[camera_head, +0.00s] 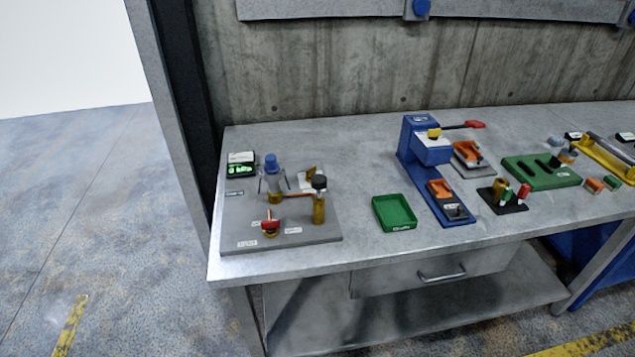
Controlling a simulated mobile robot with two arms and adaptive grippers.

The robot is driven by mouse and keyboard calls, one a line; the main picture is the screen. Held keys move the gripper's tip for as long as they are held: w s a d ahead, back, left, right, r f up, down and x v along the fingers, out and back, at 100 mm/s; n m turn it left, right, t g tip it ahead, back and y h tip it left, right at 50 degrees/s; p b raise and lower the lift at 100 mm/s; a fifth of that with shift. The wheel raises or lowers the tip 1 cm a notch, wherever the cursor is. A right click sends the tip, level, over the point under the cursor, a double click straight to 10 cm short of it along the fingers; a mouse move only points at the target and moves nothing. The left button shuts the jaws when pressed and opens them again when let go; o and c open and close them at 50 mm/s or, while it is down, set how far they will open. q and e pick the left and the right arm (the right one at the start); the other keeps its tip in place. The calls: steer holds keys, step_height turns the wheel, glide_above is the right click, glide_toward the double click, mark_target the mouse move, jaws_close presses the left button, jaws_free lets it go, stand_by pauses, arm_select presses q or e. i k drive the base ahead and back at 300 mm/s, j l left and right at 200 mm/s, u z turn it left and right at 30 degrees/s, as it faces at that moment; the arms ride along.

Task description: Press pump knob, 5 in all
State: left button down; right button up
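A grey panel (250,208) lies on the left end of the metal workbench. It carries a blue knob (271,161) on a grey and brass fitting, and a black knob (319,182) on an upright brass cylinder (319,209). I cannot tell for sure from the labels which of the two is the pump knob. A red handle (270,225) sits on a low brass fitting near the panel's front. A display (241,169) with lit green characters stands at the panel's back left; its text is too small to read surely. Neither of my grippers shows.
Right of the panel are a green tray (395,213), a blue press-like stand (428,150) with a red lever (475,125), a black holder (507,207) and a green block (541,172). The bench front (370,257) is clear. A concrete wall (350,70) stands behind.

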mark_target(319, 181)
steer(key=i+j+z, duration=0.2)
steer(key=j, duration=0.25)
steer(key=i+j+z, duration=0.15)
steer(key=j, duration=0.3)
steer(key=i+j+z, duration=0.2)
steer(key=j, duration=0.3)
steer(key=j+z, duration=0.2)
steer(key=j, duration=0.3)
steer(key=i+j+z, duration=0.2)
steer(key=j, duration=0.35)
steer(key=k+l, duration=0.05)
steer(key=k, duration=0.05)
